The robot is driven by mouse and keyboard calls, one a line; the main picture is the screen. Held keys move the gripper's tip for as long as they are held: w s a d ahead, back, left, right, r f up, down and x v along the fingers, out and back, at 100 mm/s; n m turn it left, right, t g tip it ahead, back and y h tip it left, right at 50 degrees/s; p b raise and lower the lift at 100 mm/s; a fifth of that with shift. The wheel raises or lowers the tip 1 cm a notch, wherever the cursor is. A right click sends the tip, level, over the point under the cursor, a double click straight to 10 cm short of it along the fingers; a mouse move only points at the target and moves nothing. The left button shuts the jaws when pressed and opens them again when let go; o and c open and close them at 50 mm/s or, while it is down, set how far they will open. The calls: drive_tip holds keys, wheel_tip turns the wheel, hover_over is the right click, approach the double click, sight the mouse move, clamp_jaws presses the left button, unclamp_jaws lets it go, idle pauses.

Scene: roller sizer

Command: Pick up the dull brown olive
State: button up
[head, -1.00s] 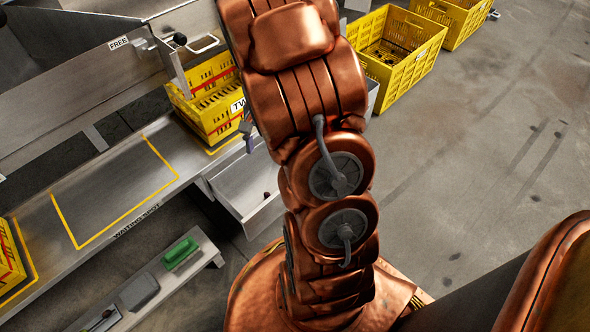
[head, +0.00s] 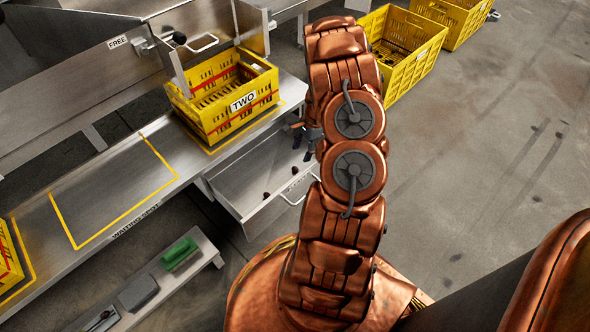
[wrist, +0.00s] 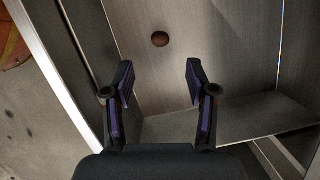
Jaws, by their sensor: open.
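A dull brown olive (wrist: 160,39) lies on the bare metal floor of a tray, ahead of my gripper (wrist: 158,88) in the wrist view. The two dark fingers with purple pads are apart, with nothing between them. The olive is beyond the fingertips and not touched. In the head view my gripper (head: 303,140) hangs over the far right part of the steel tray (head: 235,190). Two small dark olives show in that tray, one near the middle (head: 266,195) and one closer to the gripper (head: 294,169). I cannot tell which of these the wrist view shows.
A yellow crate marked TWO (head: 222,100) stands on the bench left of my gripper. The tray has raised walls and a front handle (head: 299,189). More yellow crates (head: 405,55) stand on the floor behind. A green-handled tool (head: 179,254) lies on a lower ledge.

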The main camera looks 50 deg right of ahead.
sight(296, 167)
drive_tip(key=shift+b+x, duration=1.8)
drive_tip(key=shift+x, duration=2.05)
drive_tip(key=c, duration=0.8)
